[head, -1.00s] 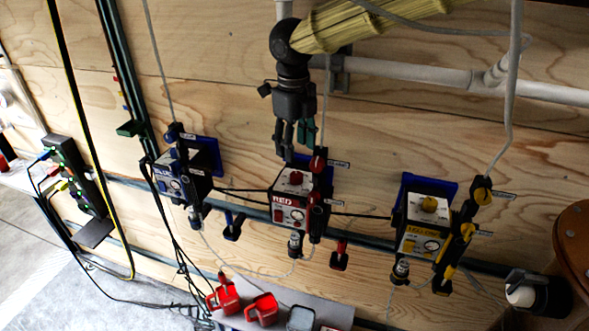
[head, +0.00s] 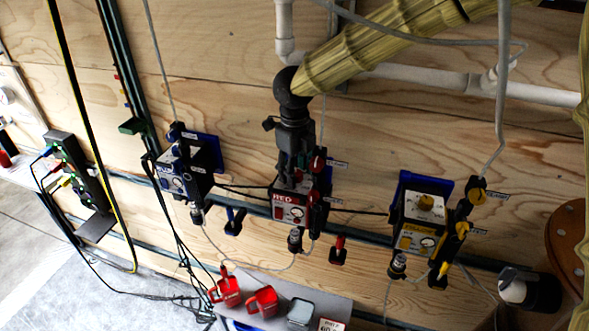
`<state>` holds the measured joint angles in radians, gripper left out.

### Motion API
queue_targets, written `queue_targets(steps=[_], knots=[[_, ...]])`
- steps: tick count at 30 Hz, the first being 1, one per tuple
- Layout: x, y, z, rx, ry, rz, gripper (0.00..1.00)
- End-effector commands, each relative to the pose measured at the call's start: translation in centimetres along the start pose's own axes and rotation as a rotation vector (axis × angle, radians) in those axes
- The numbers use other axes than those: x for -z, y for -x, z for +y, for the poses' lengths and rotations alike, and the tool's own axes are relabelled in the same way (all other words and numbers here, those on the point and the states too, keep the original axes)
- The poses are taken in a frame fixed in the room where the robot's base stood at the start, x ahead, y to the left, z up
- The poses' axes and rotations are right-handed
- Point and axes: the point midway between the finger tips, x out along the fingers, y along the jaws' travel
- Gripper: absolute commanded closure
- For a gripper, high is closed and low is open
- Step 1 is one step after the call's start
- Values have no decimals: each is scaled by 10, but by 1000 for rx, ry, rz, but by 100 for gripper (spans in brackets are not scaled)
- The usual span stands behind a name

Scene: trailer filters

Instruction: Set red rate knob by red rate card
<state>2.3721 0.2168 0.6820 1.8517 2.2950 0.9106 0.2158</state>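The red pump unit (head: 289,208), a box with a white face labelled RED, is mounted on the wooden wall in the middle of the head view. My gripper (head: 288,183) points down at its top, where the red rate knob was visible earlier. The fingers now cover the knob, and I cannot tell whether they touch it or how wide they are apart. A small white card with a red edge (head: 332,325) is cut off at the bottom of the view; its print is too small to read surely.
A blue unit (head: 182,175) is at left and a yellow unit (head: 420,218) with a yellow knob is at right. Red cups (head: 262,301) and a grey cup (head: 300,312) stand on a shelf below. Cables and white pipes (head: 430,78) run along the wall.

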Motion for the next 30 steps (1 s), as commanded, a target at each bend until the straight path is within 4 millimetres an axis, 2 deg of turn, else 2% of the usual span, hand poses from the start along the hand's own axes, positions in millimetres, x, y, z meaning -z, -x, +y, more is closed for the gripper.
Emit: queue_targets(steps=[1,6,7,9,19,30], knots=[[0,0,0,0,0,0,60],[0,0,0,0,0,0,91],[0,0,0,0,0,0,95],[-6,0,6,1,1,1,95],[-1,1,0,0,-60,1,95],[-1,2,0,1,-338,14,95]])
